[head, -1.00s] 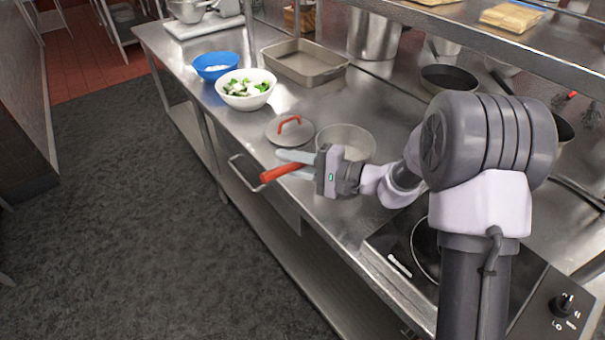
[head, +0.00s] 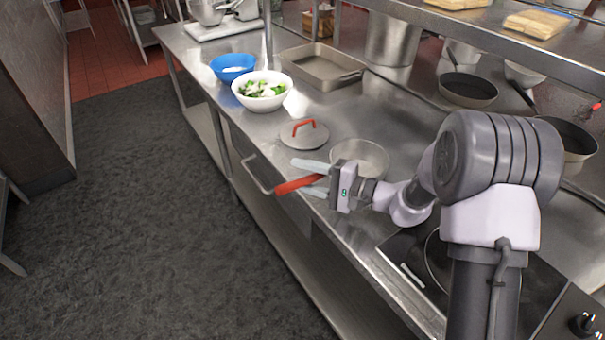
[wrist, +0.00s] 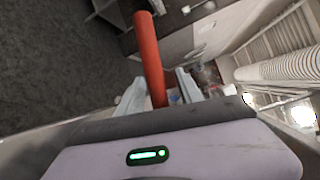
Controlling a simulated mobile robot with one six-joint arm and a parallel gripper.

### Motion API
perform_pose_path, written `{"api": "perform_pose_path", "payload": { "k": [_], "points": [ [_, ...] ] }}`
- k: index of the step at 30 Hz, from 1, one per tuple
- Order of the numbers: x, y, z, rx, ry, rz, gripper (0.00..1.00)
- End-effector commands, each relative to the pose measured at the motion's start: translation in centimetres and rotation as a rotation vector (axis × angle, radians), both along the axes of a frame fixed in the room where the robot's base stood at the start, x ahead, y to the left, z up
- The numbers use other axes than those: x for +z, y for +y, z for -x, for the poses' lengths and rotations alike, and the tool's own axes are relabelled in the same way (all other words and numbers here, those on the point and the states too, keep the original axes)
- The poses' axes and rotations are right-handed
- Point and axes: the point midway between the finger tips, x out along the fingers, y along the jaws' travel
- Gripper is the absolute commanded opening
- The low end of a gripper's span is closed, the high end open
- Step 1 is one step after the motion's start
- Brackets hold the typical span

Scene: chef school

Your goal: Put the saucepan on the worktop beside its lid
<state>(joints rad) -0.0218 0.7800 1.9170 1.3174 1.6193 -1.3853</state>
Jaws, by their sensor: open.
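The saucepan (head: 362,155) is a steel pan standing on the worktop (head: 258,133) near its front edge, partly hidden behind my gripper. Its red handle (head: 298,184) points left, out over the worktop's front edge. The round steel lid (head: 304,137) with a red loop handle lies on the worktop just left of and behind the pan. My gripper (head: 313,178) is open, with its two pale fingers on either side of the red handle. In the wrist view the red handle (wrist: 149,60) runs between the spread fingers. I cannot tell whether either finger touches it.
A white bowl of vegetables (head: 262,103), a blue bowl (head: 232,68) and a rectangular baking tin (head: 293,62) stand farther back on the worktop. A hob (head: 408,262) lies at the near right. A drawer pull (head: 252,176) juts from the front. Dark pans stand at right.

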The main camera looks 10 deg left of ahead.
Motion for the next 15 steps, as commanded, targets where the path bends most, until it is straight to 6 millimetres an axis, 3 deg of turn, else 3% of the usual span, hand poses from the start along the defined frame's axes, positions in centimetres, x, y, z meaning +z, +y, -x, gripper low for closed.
{"api": "perform_pose_path", "payload": {
  "k": [9,15],
  "points": [
    [0.9,-6.3,1.7,-0.004,0.002,0.0,0.43],
    [0.9,-7.0,2.1,0.004,0.0,0.003,0.43]
  ]
}}
